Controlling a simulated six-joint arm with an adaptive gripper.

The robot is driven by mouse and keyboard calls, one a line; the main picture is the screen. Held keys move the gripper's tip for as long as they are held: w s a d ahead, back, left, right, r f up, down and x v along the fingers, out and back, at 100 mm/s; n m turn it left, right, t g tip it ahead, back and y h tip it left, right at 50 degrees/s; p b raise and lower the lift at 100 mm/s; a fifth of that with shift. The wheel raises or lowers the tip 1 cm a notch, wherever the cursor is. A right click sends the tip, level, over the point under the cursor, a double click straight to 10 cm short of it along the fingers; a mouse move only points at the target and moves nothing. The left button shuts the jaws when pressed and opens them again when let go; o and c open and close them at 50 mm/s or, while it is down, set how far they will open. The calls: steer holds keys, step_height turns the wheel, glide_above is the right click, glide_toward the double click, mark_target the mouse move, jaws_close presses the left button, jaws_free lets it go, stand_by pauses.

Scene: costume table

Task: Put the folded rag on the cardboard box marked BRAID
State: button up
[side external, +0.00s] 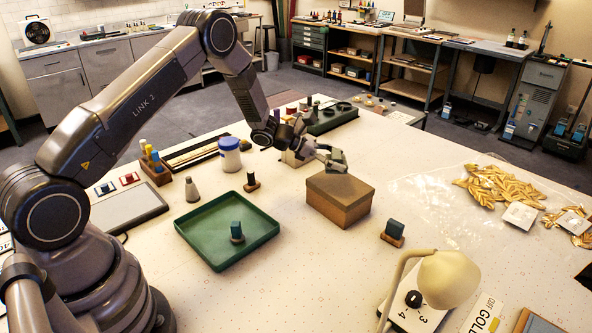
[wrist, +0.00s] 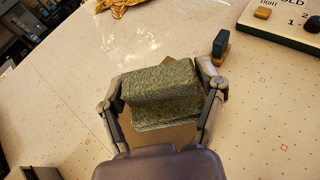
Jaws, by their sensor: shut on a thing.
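My gripper (side external: 328,155) is shut on the folded rag (side external: 337,161), a grey-green cloth. In the wrist view the rag (wrist: 160,90) is a thick, textured fold between the two fingers, with a lower layer showing beneath it. A closed brown cardboard box (side external: 338,206) stands on the table in the side view. The rag appears above the box's far edge; I cannot tell whether they touch. In the wrist view, brown parts of the box (wrist: 172,137) show below and behind the rag. No marking on the box can be read.
A green tray (side external: 262,238) with a small dark-topped stamp lies left of the box. Another dark-topped block (side external: 394,232) stands to its right. A blue-lidded jar (side external: 230,155) is at the left, and gold leaf trim (side external: 490,188) lies at the right.

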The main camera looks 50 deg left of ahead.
mark_target(342, 183)
steer(key=w+f, duration=0.2)
steer(key=f, duration=0.1)
steer(key=shift+w+d, duration=0.1)
steer(key=shift+w, duration=0.1)
steer(key=shift+f, duration=1.45)
steer(key=shift+f, duration=0.15)
steer(key=o, duration=1.1)
